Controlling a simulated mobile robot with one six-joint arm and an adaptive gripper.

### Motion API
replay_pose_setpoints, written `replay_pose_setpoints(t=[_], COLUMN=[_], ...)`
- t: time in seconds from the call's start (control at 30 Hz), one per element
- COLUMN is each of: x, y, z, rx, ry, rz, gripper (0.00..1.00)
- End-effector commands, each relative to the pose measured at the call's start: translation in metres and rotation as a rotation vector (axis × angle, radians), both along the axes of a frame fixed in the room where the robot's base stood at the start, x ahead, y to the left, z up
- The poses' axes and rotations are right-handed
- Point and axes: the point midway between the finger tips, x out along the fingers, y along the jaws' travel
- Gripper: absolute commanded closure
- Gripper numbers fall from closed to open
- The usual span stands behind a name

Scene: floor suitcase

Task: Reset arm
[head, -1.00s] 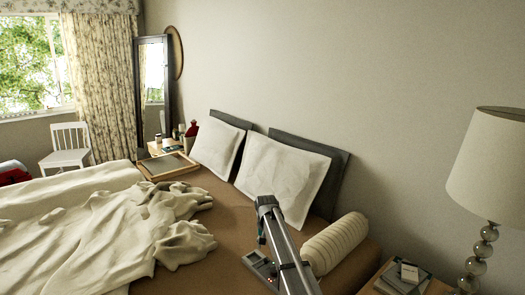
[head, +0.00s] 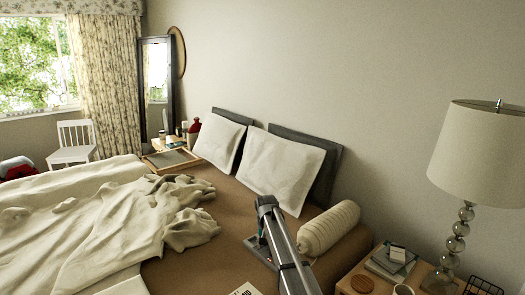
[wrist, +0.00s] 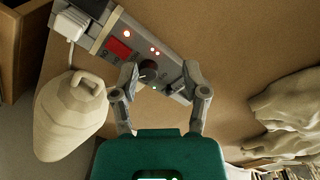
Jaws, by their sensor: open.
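Brown bed cover (wrist: 240,50) lies beyond the fingers. In the head view my arm reaches out over the brown bed cover (head: 225,215), left of the cream bolster (head: 328,228).
Two white pillows (head: 282,170) (head: 219,142) lean at the bed's head. A rumpled cream blanket (head: 110,225) covers the left side. A tray (head: 172,160) lies at the far edge. A nightstand (head: 350,272) with books (head: 391,262), mug (head: 403,290) and lamp (head: 480,150) stands right.

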Motion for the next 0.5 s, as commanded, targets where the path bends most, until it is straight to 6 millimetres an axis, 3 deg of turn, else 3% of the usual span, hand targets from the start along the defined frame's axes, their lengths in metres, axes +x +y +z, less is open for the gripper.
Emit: replay_pose_setpoints(t=[0.27,0.5], x=[-0.018,-0.045], y=[-0.011,-0.027], z=[-0.006,-0.015], rx=[0.0,0.0], ry=[0.0,0.0], rz=[0.004,0.012], gripper=[0.42,0.42])
